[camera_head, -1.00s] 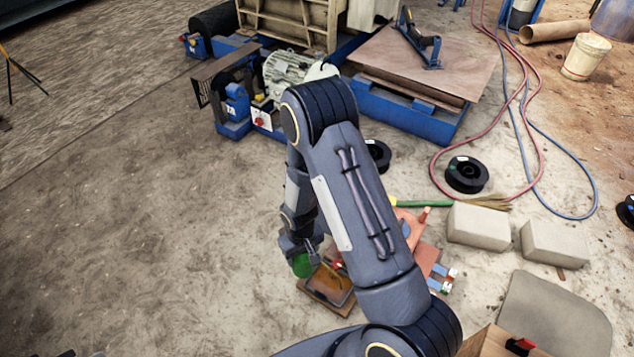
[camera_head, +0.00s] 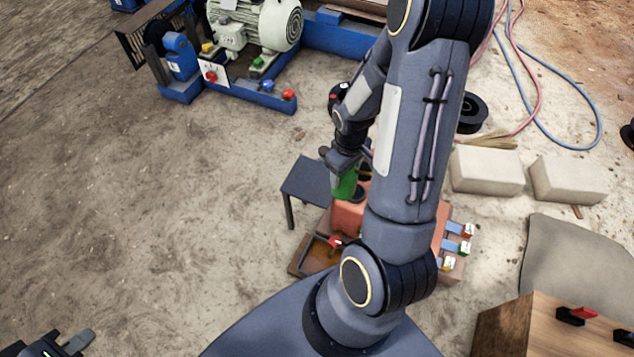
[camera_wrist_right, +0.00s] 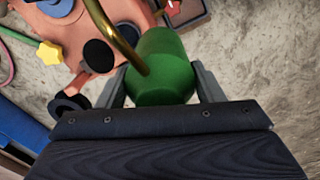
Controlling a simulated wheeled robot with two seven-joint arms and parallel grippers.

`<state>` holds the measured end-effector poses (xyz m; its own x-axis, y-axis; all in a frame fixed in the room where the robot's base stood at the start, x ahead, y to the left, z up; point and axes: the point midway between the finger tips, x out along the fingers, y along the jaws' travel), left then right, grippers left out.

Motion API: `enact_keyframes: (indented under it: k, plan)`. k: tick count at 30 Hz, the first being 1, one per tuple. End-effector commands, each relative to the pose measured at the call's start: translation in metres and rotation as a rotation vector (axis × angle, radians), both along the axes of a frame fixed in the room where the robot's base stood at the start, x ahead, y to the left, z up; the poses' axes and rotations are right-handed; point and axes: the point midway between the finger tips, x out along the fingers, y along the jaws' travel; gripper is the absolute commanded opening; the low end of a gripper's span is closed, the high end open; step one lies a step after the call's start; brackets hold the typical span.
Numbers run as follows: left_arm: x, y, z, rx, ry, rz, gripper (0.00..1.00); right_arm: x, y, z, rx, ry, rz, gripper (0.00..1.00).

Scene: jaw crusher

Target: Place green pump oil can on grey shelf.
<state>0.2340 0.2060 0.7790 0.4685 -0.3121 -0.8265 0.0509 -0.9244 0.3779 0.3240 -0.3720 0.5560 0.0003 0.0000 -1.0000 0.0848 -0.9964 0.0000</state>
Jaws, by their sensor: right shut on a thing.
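The green pump oil can (camera_head: 345,184) is held by my right gripper (camera_head: 345,168), beside the right end of the grey shelf. In the right wrist view the can (camera_wrist_right: 162,68) sits between the two fingers, with its brass spout crossing in front. The grey shelf (camera_head: 306,182) is a small flat top on thin legs, and its visible top is bare. I cannot tell whether the can touches it. My left gripper (camera_head: 72,345) is only partly in view at the bottom left corner, apart from everything, and its jaw opening is unclear.
An orange-red machine part (camera_head: 350,217) and a brown tray (camera_head: 318,256) lie beside and in front of the shelf. A blue-framed motor (camera_head: 262,25) stands behind. Pale blocks (camera_head: 488,170) and a wooden box (camera_head: 540,330) are at right. The floor to the left is clear.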

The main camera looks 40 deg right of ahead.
Motion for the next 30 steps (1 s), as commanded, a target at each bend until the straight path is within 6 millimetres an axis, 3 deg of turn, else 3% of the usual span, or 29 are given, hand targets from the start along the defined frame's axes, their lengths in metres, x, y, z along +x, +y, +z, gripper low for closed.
enact_keyframes:
  k: [11, 15, 26, 30]
  plan:
    - [0.0, 0.0, -0.019, 0.0, 0.0, 0.0, 0.0, 0.084, -0.009, -0.04, -0.001, -0.002, 0.002, 0.28]
    - [0.0, 0.0, -0.028, 0.0, 0.0, 0.0, 0.0, 0.106, -0.011, -0.067, 0.001, 0.002, 0.0, 0.28]
    - [0.0, 0.0, -0.036, 0.0, 0.0, 0.0, 0.0, 0.131, -0.014, -0.093, 0.0, -0.001, 0.0, 0.28]
    - [0.0, 0.0, -0.045, 0.0, 0.0, 0.0, 0.0, 0.135, -0.014, -0.114, 0.001, 0.001, 0.0, 0.28]
